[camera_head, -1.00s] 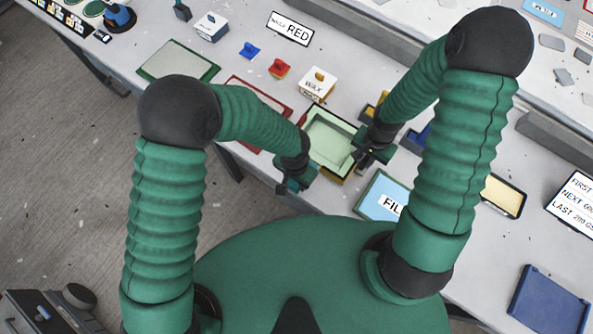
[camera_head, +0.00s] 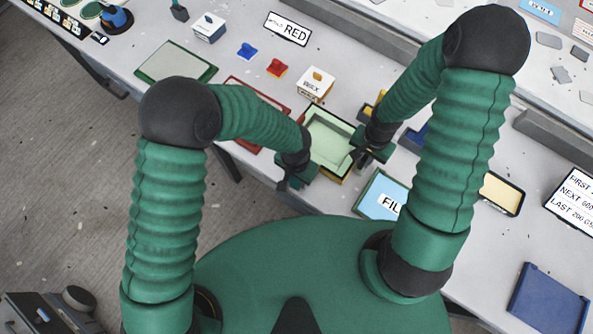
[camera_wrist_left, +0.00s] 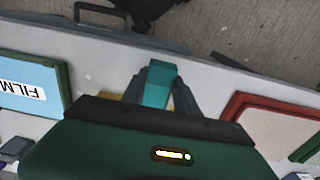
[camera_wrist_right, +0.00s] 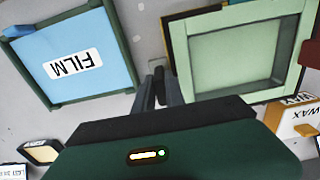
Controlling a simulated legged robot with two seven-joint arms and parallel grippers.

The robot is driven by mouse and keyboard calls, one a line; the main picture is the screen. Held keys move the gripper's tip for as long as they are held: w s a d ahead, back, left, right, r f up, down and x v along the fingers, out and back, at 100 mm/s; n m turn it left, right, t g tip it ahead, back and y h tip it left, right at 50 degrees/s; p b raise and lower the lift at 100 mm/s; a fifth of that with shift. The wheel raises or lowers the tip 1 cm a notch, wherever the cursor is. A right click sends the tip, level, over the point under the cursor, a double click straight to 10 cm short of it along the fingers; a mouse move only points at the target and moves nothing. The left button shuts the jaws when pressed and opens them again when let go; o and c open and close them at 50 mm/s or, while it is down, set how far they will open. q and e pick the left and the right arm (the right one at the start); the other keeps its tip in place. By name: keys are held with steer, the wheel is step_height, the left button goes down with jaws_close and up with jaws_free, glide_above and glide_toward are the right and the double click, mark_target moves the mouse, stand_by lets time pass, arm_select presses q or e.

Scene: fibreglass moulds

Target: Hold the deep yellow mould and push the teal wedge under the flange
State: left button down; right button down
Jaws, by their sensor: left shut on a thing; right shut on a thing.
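The deep yellow mould (camera_head: 337,181) shows as a yellow edge under a pale green tray-like part (camera_head: 327,139) near the bench's front edge. In the right wrist view the pale green part (camera_wrist_right: 232,52) lies just right of my right fingers. My left gripper (camera_head: 295,178) is at the mould's near left side. In the left wrist view my left gripper (camera_wrist_left: 158,82) is shut on the teal wedge (camera_wrist_left: 157,92). My right gripper (camera_head: 360,157) is at the mould's right side. In the right wrist view its fingers (camera_wrist_right: 158,82) are close together at the mould's edge; the grip is partly hidden.
A blue FILM panel (camera_head: 378,197) lies right of the mould. A red-framed panel (camera_head: 262,97) lies to the left. A WAX box (camera_head: 316,86) stands behind, with red (camera_head: 277,68) and blue (camera_head: 247,51) small pieces beyond. The bench's front edge is close.

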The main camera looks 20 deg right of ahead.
arm_select(q)
steer(key=shift+w+d, duration=0.3)
steer(key=shift+d, duration=0.15)
stand_by(0.7)
steer(key=shift+s+a, duration=0.1)
steer(key=shift+s+a, duration=0.55)
steer(key=shift+a, duration=0.1)
steer(key=shift+a+f, duration=0.1)
steer(key=shift+a, duration=0.15)
stand_by(0.4)
steer(key=shift+w+d, duration=0.15)
steer(key=shift+d, duration=0.1)
stand_by(0.7)
steer(key=shift+s+a+f, duration=0.2)
steer(key=shift+s+a, duration=0.05)
steer(key=shift+s, duration=0.1)
stand_by(0.7)
steer(key=shift+w+d, duration=0.1)
steer(key=shift+d, duration=0.1)
stand_by(0.6)
